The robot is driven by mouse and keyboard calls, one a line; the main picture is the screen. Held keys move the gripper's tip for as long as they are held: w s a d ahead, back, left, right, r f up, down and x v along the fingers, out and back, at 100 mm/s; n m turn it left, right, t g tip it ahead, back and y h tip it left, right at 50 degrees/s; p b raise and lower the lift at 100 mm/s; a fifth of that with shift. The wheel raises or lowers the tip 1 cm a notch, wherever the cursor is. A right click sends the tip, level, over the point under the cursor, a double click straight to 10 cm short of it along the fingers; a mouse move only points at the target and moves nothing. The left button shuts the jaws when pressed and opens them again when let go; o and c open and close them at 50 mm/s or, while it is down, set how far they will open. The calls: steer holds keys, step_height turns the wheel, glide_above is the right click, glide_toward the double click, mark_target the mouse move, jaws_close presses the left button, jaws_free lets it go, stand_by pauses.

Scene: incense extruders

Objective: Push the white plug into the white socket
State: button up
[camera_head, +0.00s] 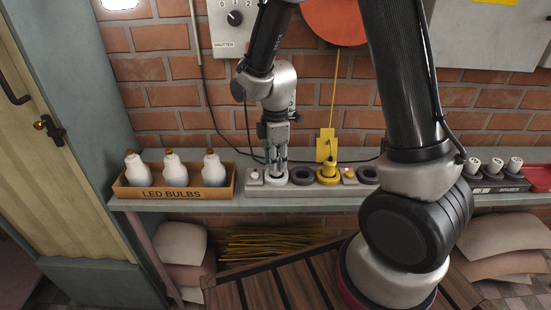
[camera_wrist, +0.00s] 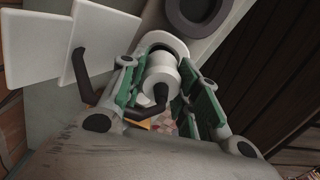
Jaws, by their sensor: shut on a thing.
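The white plug (camera_wrist: 162,72) has a black cable and sits between the green-padded fingers of my gripper (camera_wrist: 168,92), which is shut on it. In the head view my gripper (camera_head: 277,160) points down over the left part of the socket strip, and its fingers hide most of the plug. The white socket (camera_head: 277,179) is a round white ring right below the fingertips. In the wrist view the white socket (camera_wrist: 165,39) shows as a pale rim behind the plug, lined up closely with it. I cannot tell how deep the plug sits.
A yellow plug (camera_head: 328,169) with a yellow tag stands in the strip, beside a dark grey socket (camera_head: 302,176). A cardboard box of LED bulbs (camera_head: 180,192) stands left on the shelf (camera_head: 290,204). White tags (camera_wrist: 45,42) lie beside the plug in the wrist view.

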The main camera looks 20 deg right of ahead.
steer(key=shift+f, duration=0.8)
steer(key=o, duration=1.1)
step_height(320, 180, up, 12)
steer(key=shift+s+d+f+m, duration=0.1)
steer(key=shift+s+m, duration=0.2)
steer(key=shift+m, duration=0.8)
steer(key=s+d+r+m+t, duration=0.2)
steer(key=s+d+r+m, duration=0.4)
steer(key=s, duration=0.3)
steer(key=s+d+r+m+t, duration=0.2)
steer(key=s+d+r+m, duration=0.5)
steer(key=s+d+m, duration=0.2)
steer(key=shift+s, duration=0.2)
